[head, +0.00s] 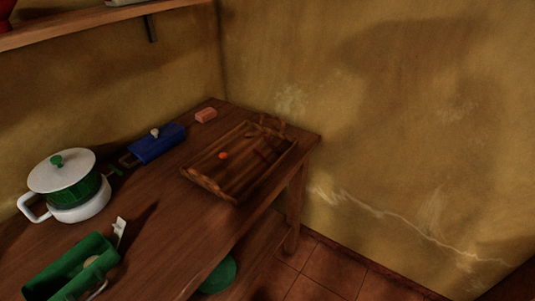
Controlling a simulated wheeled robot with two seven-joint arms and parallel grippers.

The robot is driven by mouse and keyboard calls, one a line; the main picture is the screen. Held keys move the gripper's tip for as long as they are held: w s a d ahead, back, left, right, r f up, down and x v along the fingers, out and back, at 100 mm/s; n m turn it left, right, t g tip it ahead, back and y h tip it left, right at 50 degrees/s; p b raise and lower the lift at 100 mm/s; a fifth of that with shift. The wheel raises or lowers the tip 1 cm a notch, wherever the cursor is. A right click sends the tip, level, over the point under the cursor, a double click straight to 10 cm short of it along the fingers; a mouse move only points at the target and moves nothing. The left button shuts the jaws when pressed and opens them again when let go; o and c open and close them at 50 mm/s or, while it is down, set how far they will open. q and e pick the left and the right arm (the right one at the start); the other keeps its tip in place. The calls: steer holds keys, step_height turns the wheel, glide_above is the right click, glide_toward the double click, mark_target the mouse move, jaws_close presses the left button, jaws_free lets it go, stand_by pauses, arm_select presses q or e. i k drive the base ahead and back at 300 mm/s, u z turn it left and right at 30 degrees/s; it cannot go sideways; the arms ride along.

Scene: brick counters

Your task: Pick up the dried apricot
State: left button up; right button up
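A small round orange thing, which looks like the dried apricot (223,156), lies in the brown wooden tray (236,190) toward its left side. The tray sits near the right end of the wooden counter, close to the corner of the walls. Neither of my grippers shows in the head view.
A pot with a white lid (62,171) stands at the left. A blue box (157,144) and a pink block (206,115) are behind and left of the tray. A green container (72,268) is at the front left. A shelf (95,20) hangs above. Counter in front of the tray is clear.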

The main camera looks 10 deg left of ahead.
mark_target(222, 155)
steer(key=z, duration=0.95)
steer(key=i, duration=1.95)
steer(key=u, duration=4.1)
